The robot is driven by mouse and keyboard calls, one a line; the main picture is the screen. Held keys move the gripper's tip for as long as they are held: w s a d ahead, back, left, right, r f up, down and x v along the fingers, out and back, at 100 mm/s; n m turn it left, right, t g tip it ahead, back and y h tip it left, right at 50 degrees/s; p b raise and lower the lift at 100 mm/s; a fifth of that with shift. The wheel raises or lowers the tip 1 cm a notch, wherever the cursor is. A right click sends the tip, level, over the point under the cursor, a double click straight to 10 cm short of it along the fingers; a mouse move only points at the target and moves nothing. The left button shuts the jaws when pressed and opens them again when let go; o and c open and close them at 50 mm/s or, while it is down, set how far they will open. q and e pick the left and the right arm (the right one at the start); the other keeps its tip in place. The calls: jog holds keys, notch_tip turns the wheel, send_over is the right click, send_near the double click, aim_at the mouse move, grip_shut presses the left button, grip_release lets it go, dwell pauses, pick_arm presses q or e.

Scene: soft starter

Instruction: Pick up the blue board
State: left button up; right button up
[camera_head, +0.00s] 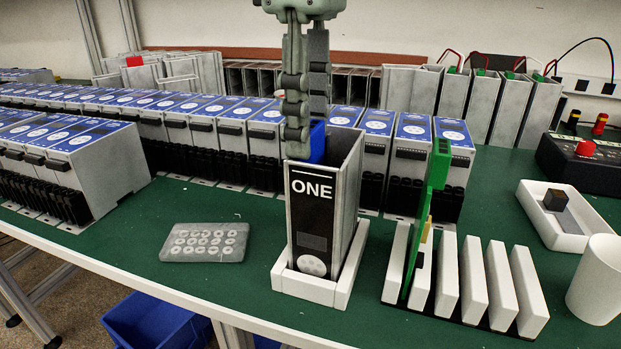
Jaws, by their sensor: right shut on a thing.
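My right gripper (308,140) comes down from the top of the view, fingers pointing down, over the open top of a grey case (346,190) with a black front marked "ONE". It is shut on the blue board (318,143). Only a small blue part of the board shows, beside the near finger at the case's mouth. The rest is hidden by the finger and the case front, so I cannot tell how deep it sits. The case stands upright in a white holder (306,286). My left gripper is not in view.
A green board (428,215) stands in a white slotted rack (500,285) to the right. A white tray (560,235) with a dark cube, a white cup (597,280) and a black control box (580,160) are farther right. Rows of blue-topped units (235,112) fill the back.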

jog(key=shift+f, duration=0.15)
notch_tip(320, 180, up, 9)
jog(key=shift+w+r, duration=0.1)
jog(key=shift+r, duration=0.45)
jog(key=o, duration=0.5)
jog(key=shift+c, duration=0.2)
jog(key=c, duration=0.5)
jog(key=shift+c, duration=0.2)
jog(key=shift+r+p, duration=0.45)
jog(key=shift+r, duration=0.15)
